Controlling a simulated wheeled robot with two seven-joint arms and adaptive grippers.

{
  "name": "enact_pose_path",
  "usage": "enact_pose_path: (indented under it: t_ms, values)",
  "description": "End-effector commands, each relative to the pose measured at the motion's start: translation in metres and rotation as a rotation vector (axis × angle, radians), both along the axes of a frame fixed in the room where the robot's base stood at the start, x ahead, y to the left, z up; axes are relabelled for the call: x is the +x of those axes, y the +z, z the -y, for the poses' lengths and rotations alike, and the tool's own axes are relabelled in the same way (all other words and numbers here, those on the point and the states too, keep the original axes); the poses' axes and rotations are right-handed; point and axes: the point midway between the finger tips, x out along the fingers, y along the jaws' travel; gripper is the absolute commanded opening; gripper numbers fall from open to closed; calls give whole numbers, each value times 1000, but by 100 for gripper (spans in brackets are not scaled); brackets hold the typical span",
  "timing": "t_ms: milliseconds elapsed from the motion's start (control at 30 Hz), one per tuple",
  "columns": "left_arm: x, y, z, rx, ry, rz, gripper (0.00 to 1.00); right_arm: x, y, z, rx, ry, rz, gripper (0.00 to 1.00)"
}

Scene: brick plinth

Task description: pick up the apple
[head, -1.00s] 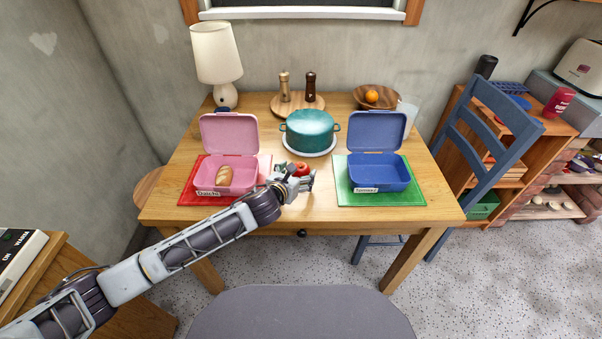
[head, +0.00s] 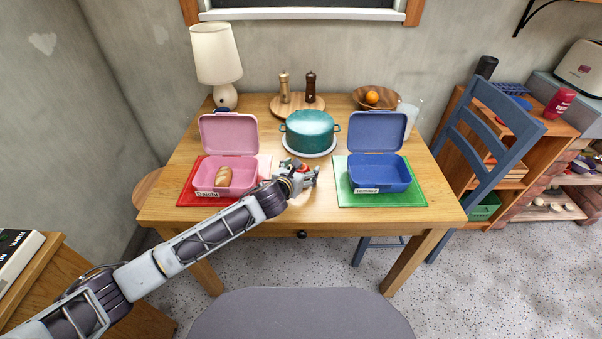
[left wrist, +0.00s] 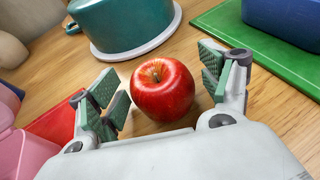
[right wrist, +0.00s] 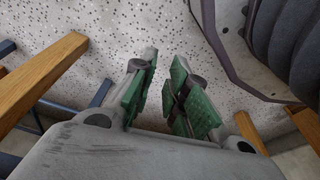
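A red apple (left wrist: 162,88) stands on the wooden table between the two open fingers of my left gripper (left wrist: 162,90). In the head view the apple (head: 299,168) is mostly hidden by my left gripper (head: 300,174), which is between the two lunch boxes. My right gripper (right wrist: 165,98) is empty, its fingers apart, below the table level with the speckled floor behind it; it does not show in the head view.
A pink lunch box (head: 235,172) with bread (head: 223,176) is on a red mat (head: 188,191) at left. A blue lunch box (head: 378,173) is on a green mat (head: 425,196) at right. A teal pot (head: 310,131) stands behind the apple. The table's front (head: 330,214) is clear.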

Motion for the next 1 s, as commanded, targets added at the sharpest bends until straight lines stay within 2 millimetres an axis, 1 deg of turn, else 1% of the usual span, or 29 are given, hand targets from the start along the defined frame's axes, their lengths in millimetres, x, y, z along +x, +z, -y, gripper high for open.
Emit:
enact_pose_path:
  t_ms: [33,300,367,733,900,1000]
  values:
    - [0,0,0,0,0,0,70,0,0,0,0,0,0,16]
    - [0,0,0,0,0,0,35,0,0,0,0,0,0,16]
    - [0,0,0,0,0,1,29,0,0,0,0,0,0,16]
    - [0,3,0,0,0,1,29,0,0,0,0,0,2,16]
    - [1,12,0,0,0,3,29,-1,-2,1,0,-1,9,16]
    - [1,21,-1,0,0,3,29,-2,-8,3,-1,-3,11,16]
